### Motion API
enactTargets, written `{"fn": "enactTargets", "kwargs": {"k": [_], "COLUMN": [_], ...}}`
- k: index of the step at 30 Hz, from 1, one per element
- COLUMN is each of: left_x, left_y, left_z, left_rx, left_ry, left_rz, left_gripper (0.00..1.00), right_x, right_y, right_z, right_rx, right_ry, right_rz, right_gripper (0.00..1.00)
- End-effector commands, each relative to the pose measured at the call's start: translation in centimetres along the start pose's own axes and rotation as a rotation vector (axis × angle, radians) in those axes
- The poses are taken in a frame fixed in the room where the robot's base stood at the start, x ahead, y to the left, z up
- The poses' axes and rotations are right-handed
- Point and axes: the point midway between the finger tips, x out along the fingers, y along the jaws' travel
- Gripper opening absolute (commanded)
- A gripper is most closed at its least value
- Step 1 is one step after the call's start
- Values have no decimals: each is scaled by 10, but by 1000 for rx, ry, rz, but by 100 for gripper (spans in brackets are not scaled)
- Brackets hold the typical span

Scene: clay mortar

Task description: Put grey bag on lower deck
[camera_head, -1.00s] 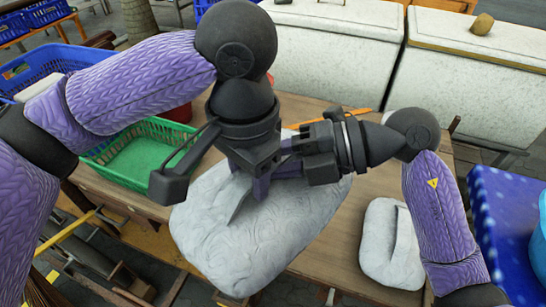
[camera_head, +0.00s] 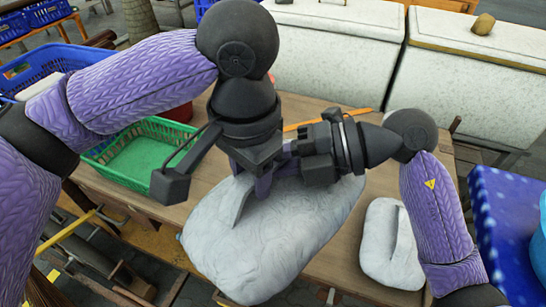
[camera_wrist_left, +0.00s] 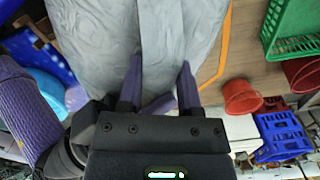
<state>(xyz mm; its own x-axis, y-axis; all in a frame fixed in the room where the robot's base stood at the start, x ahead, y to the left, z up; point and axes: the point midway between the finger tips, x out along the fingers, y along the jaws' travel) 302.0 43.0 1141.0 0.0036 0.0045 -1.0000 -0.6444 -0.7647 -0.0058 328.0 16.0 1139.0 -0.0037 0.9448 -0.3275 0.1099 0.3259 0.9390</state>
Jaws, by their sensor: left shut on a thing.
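A large grey bag (camera_head: 290,240) lies over the front of the wooden table, its near end reaching past the edge. My left gripper (camera_head: 250,195) points down at its upper side and is shut on it. In the left wrist view the bag (camera_wrist_left: 100,45) fills the space between and beyond the fingers (camera_wrist_left: 158,80). My right gripper (camera_head: 280,168) comes in from the right, beside the left one at the bag's far side. Its fingertips are largely hidden, so its opening is unclear. A lower deck is not clearly visible; wooden slats (camera_head: 75,262) show below the table at left.
A smaller grey bag (camera_head: 390,245) lies on the table (camera_head: 335,255) at right. A green basket (camera_head: 140,150) stands at the left, with a blue crate (camera_head: 45,65) behind it. White chests (camera_head: 330,50) stand behind. A blue cloth-covered surface (camera_head: 490,220) is at far right.

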Motion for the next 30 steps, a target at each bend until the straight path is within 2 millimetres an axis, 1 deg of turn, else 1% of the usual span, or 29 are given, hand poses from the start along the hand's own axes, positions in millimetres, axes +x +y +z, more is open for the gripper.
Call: {"fn": "enactTargets", "kwargs": {"k": [1, 26, 27, 29, 30], "left_x": [-2, -1, -1, -1, -1], "left_y": [-1, -1, -1, -1, -1], "left_z": [0, 0, 0, 0, 0], "left_rx": [0, -1, -1, -1, -1], "left_ry": [4, -1, -1, -1, -1], "left_rz": [-3, -4, -4, -4, -3], "left_gripper": [0, 0, 51, 63, 72], "right_x": [0, 0, 0, -1, -1], "right_y": [-2, -1, 0, 0, 0], "right_z": [0, 0, 0, 0, 0], "right_rx": [0, -3, -4, -4, -4], "right_ry": [3, 2, 2, 2, 1], "right_rz": [-9, -6, -3, -3, -2], "right_gripper": [0, 0, 0, 0, 0]}}
